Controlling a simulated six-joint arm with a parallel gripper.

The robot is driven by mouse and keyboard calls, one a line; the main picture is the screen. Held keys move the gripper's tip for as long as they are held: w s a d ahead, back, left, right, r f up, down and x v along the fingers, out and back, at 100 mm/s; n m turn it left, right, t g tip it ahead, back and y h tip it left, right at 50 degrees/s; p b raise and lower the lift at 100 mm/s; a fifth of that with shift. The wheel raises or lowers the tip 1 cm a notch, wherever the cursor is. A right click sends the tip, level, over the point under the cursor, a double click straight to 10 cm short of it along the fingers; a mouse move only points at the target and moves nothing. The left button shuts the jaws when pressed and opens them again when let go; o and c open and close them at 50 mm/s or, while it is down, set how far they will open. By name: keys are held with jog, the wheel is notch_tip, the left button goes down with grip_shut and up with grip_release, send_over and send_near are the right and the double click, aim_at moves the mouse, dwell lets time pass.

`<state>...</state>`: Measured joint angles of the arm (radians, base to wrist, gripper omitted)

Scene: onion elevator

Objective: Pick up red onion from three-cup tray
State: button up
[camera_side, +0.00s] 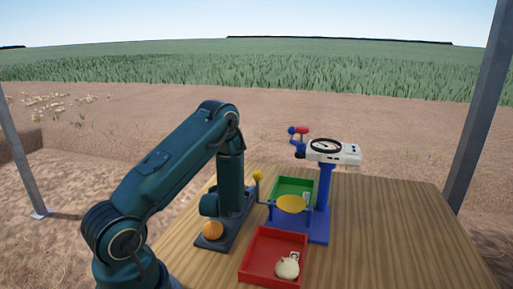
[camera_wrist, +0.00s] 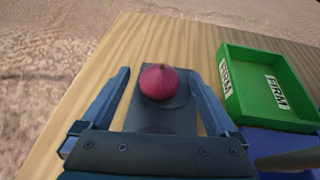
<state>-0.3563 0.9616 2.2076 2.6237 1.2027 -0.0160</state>
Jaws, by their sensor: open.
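The red onion (camera_wrist: 160,82) sits upright on the dark three-cup tray (camera_wrist: 152,118) in the wrist view. My gripper (camera_wrist: 160,75) is open, with one finger on each side of the onion and a visible gap on both sides. In the side view, the near end of the tray (camera_side: 208,243) shows with an orange-brown onion (camera_side: 212,230) in it. My arm hides the red onion and the far part of the tray there.
A green box (camera_wrist: 233,98) labelled FIRM stands right of the tray. A red box (camera_side: 259,248) holds a white onion (camera_side: 287,268). The table's right side is clear.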

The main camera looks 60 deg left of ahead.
jog(key=shift+w+a+f, duration=0.15)
jog(key=shift+w+a, duration=0.05)
jog(key=shift+a, duration=0.05)
jog(key=c, duration=1.5)
